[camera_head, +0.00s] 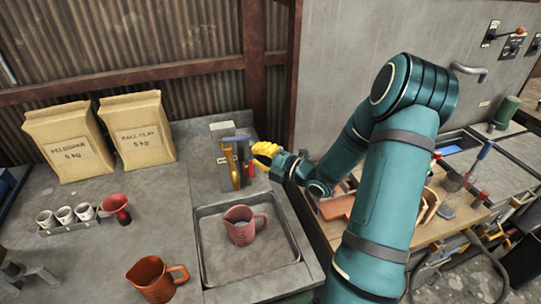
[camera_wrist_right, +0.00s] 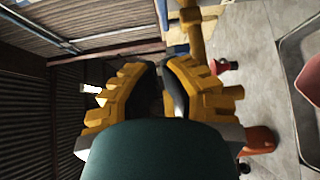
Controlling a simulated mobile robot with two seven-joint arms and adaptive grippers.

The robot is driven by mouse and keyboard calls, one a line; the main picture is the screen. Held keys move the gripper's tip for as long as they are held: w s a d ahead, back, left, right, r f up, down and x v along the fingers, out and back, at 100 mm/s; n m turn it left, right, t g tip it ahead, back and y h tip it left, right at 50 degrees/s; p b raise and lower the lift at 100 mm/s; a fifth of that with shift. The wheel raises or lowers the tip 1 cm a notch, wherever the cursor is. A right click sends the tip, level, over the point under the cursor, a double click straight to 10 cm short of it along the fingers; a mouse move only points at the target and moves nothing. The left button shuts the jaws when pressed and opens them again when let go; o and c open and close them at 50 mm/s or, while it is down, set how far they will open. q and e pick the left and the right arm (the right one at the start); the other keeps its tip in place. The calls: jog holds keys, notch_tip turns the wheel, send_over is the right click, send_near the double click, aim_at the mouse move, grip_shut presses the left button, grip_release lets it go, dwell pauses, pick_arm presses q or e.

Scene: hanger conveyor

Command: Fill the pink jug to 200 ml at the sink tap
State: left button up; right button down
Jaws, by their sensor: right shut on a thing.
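The pink jug (camera_head: 241,232) stands upright in the sink basin (camera_head: 283,252), its handle toward the right. Any water in it is too small to tell. The brass-coloured tap (camera_head: 234,166) rises behind the basin; a brass pipe also shows in the right wrist view (camera_wrist_right: 195,42). My right gripper (camera_head: 262,155), with yellow fingers, is at the tap, behind and above the jug. In the right wrist view its fingers (camera_wrist_right: 165,80) are closed around a dark, narrow piece, which looks like the tap's lever, mostly hidden. My left gripper is not in view.
An orange jug (camera_head: 155,278) stands on the counter left of the sink. A red funnel (camera_head: 117,207) and several small cups (camera_head: 65,215) are farther left, with two paper bags (camera_head: 145,135) behind. A cluttered wooden bench (camera_head: 455,225) is at the right.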

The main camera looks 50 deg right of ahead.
aim_at(247, 138)
jog(key=w+d+p, duration=0.1)
jog(key=w, duration=0.5)
jog(key=shift+w+d, duration=0.3)
jog(key=shift+w, duration=0.05)
jog(key=shift+w+d+b, duration=0.55)
jog(key=shift+b, duration=0.65)
jog(key=shift+r, duration=0.1)
